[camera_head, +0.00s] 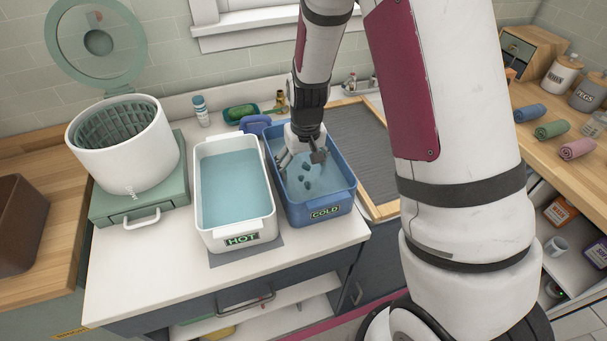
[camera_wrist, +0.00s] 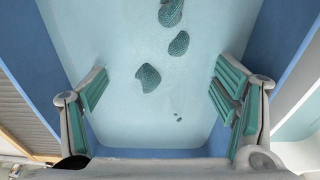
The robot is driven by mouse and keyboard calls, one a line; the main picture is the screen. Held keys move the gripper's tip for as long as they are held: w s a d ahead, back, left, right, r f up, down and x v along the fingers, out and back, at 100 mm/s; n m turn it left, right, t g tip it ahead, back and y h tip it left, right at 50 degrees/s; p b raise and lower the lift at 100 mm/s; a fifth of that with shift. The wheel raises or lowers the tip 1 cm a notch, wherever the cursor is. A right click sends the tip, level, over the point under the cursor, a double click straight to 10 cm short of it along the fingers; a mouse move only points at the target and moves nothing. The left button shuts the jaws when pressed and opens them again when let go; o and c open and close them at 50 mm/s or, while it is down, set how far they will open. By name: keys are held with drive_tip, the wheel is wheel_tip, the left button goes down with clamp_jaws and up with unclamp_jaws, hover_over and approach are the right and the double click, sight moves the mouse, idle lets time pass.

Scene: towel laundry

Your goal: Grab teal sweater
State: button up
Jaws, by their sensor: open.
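Several dark teal, knitted-looking patches (camera_head: 307,182) show in the water of the blue tub marked COLD (camera_head: 325,212). In the wrist view the largest teal patches (camera_wrist: 148,78) lie apart from each other, with pale water between them. They may be parts of one teal sweater; its full outline cannot be seen. My gripper (camera_head: 301,158) is over the COLD tub, pointing down, with its fingers spread. In the wrist view my gripper (camera_wrist: 164,88) is open and empty, and the nearest patch lies between the lines of its teal-padded fingers. Whether the fingertips touch the water is unclear.
A white tub marked HOT (camera_head: 240,238) with water stands left of the COLD tub. A white spinner drum (camera_head: 120,150) with its lid up stands further left. A wood-framed grey board (camera_head: 350,118) is behind right. Rolled towels (camera_head: 552,130) lie on the right counter.

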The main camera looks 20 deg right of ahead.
drive_tip(key=shift+w+f, duration=0.15)
drive_tip(key=shift+f, duration=1.2)
